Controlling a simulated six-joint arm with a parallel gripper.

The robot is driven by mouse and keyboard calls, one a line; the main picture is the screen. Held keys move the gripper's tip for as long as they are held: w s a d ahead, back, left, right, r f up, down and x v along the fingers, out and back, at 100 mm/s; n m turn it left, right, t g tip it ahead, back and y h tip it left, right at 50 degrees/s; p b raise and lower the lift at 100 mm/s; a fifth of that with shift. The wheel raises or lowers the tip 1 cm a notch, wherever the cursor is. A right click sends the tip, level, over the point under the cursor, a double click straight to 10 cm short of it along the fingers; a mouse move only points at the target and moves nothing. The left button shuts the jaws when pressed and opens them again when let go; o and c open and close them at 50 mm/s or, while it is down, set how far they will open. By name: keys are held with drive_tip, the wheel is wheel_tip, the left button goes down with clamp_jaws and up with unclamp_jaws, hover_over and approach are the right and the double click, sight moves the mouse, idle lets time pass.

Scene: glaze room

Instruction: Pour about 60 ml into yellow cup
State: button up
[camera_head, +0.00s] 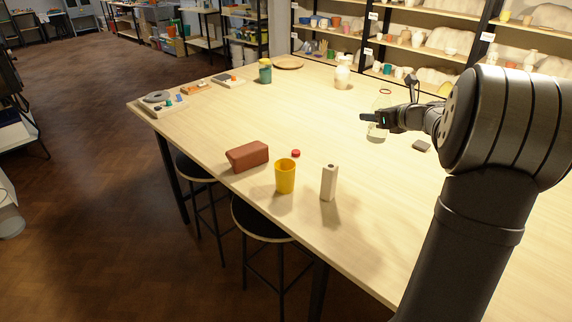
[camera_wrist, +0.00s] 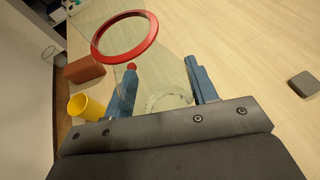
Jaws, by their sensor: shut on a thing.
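The yellow cup (camera_head: 285,176) stands upright near the table's front edge; in the wrist view it shows at the left (camera_wrist: 86,107). Its contents cannot be seen. My gripper (camera_head: 372,117) is to the right of and behind the cup, well apart from it. Its blue fingers (camera_wrist: 165,84) are shut on a clear glass vessel with a red rim (camera_wrist: 125,58). In the head view only the vessel's thin rim (camera_head: 385,91) and pale lower part (camera_head: 377,133) show clearly. The vessel looks roughly upright; how much liquid it holds is hard to tell.
A red-brown brick (camera_head: 247,156) and a small red cap (camera_head: 296,153) lie near the cup. A pale tall bottle (camera_head: 329,182) stands just right of the cup. A dark grey block (camera_head: 421,146) lies right of my gripper. The table's middle is mostly clear.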

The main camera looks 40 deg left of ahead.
drive_tip(key=s+a+n+g, duration=0.3)
drive_tip(key=s+a, duration=0.2)
drive_tip(key=s, duration=0.6)
drive_tip(key=s+a+n+g, duration=0.3)
drive_tip(key=s+a+g, duration=0.15)
drive_tip(key=s, duration=0.55)
drive_tip(key=s+a+n+g, duration=0.3)
drive_tip(key=s+a, duration=0.3)
drive_tip(key=s, duration=0.5)
wheel_tip(320, 180, down, 13)
drive_tip(key=shift+d+t, duration=0.15)
drive_tip(key=shift+t, duration=0.2)
drive_tip(key=shift+r, duration=0.1)
